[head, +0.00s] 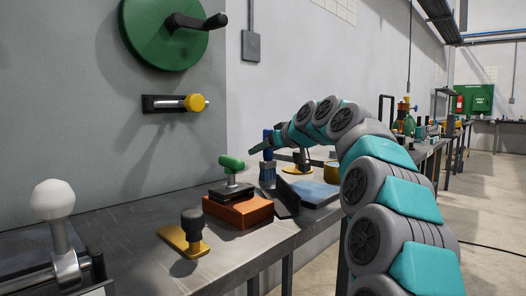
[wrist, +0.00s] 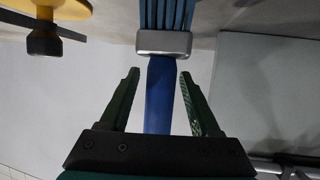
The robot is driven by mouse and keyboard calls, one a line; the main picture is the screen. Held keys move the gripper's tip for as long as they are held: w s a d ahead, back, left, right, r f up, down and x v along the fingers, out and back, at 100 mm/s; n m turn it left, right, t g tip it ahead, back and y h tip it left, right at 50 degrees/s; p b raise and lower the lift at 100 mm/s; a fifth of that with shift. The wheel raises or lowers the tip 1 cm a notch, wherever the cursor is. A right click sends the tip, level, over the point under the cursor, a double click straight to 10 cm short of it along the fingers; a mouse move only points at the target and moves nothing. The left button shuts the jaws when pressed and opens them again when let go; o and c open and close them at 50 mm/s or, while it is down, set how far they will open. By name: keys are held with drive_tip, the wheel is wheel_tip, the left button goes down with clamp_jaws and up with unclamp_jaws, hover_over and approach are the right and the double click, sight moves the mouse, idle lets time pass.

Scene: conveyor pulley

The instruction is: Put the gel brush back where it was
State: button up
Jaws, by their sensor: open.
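The gel brush (head: 267,172) stands upright on the bench in the head view, blue bristles down and blue handle up. In the wrist view the picture is turned over: the brush's blue handle (wrist: 160,100) runs between my fingers, with its metal collar and blue bristles above them. My gripper (wrist: 160,77) is open, one finger on each side of the handle, with a visible gap on both sides. In the head view my gripper (head: 258,147) is at the handle's height, and the fingers are too small there to tell apart.
An orange block (head: 238,210) bearing a green-handled tool (head: 231,163), a yellow plate with a dark knob (head: 186,240) and a blue-grey pad (head: 315,192) lie nearby. A yellow round base (head: 298,170) stands just beyond the brush. Grey panel wall (head: 100,150) rises behind.

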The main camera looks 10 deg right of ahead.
drive_tip(key=v, duration=1.1)
